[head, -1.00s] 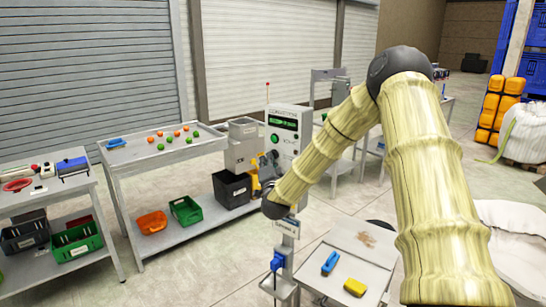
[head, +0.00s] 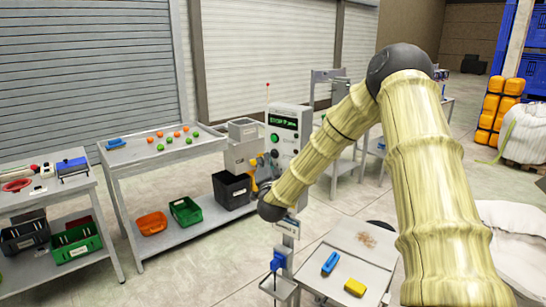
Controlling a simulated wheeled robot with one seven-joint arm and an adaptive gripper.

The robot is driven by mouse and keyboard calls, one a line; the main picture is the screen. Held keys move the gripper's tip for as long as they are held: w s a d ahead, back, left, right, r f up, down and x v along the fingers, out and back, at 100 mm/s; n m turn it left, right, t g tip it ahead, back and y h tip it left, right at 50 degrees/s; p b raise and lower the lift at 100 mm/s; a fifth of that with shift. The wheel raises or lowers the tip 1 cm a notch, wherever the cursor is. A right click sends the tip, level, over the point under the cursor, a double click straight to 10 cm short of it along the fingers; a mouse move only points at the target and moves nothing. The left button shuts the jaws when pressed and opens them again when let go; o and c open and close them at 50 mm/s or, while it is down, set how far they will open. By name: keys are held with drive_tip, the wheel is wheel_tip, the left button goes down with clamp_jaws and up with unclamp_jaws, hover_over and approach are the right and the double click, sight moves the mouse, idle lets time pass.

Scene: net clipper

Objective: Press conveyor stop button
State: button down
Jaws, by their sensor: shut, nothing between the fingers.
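The conveyor control box (head: 303,122) is a pale upright cabinet in the middle of the head view. Its dark display (head: 283,122) shows bright green lettering, too small to read surely. A round green button (head: 275,138) sits below the display at the left. I cannot make out a stop button; the lower front of the box is partly covered by my arm and gripper. My gripper (head: 271,158) is small and dark, shut and empty, at the box's lower left front. I cannot tell whether it touches the box.
A grey table (head: 140,160) with several small red-orange and green balls stands to the left. A black bin (head: 232,190) and a green crate (head: 186,210) sit on its lower shelf. A small table (head: 345,250) with a blue and a yellow item is in front.

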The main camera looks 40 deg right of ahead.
drive_tip(key=a, duration=0.1)
drive_tip(key=s+a+b, duration=0.1)
drive_tip(key=a, duration=0.2)
drive_tip(key=shift+s+a, duration=0.3)
drive_tip(key=shift+a, duration=0.1)
idle(0.4)
drive_tip(key=shift+f, duration=0.1)
idle(0.5)
